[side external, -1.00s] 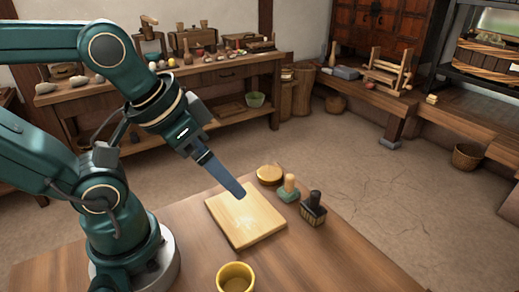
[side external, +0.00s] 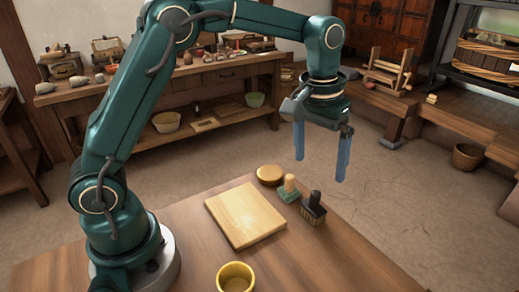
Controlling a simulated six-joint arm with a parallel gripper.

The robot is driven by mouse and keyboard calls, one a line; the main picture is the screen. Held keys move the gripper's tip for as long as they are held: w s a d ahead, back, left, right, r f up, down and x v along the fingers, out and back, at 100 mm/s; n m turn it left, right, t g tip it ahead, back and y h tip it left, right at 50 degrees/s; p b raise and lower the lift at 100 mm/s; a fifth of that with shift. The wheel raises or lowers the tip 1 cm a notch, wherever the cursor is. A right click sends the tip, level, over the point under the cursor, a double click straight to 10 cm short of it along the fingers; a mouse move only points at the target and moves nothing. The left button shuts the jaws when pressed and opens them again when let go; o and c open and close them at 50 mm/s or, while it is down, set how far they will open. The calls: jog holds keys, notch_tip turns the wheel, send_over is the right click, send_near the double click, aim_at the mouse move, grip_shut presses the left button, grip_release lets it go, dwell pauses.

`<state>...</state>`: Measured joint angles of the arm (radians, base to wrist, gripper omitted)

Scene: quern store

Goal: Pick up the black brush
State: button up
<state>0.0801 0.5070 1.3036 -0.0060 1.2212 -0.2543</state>
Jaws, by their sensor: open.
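The black brush (side external: 313,209) stands upright near the far right edge of the wooden table, with a dark handle on top and pale bristles below. My gripper (side external: 321,170) is open and empty, its two blue fingers pointing down with a wide gap between them. In the picture it is above the brush, and its fingertips are apart from it. How far it is in depth from the brush is hard to tell.
A green-based stamp or brush with a wooden knob (side external: 289,188) stands close left of the black brush. A round wooden lidded box (side external: 270,174) is behind it. A wooden board (side external: 244,215) lies to the left. A yellow cup (side external: 235,277) stands at the front.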

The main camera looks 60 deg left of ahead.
aim_at(316, 192)
jog(key=shift+g, duration=0.6)
jog(key=f, duration=0.4)
jog(key=shift+d+f, duration=0.25)
jog(key=shift+f, duration=2.55)
jog(key=c, duration=1.5)
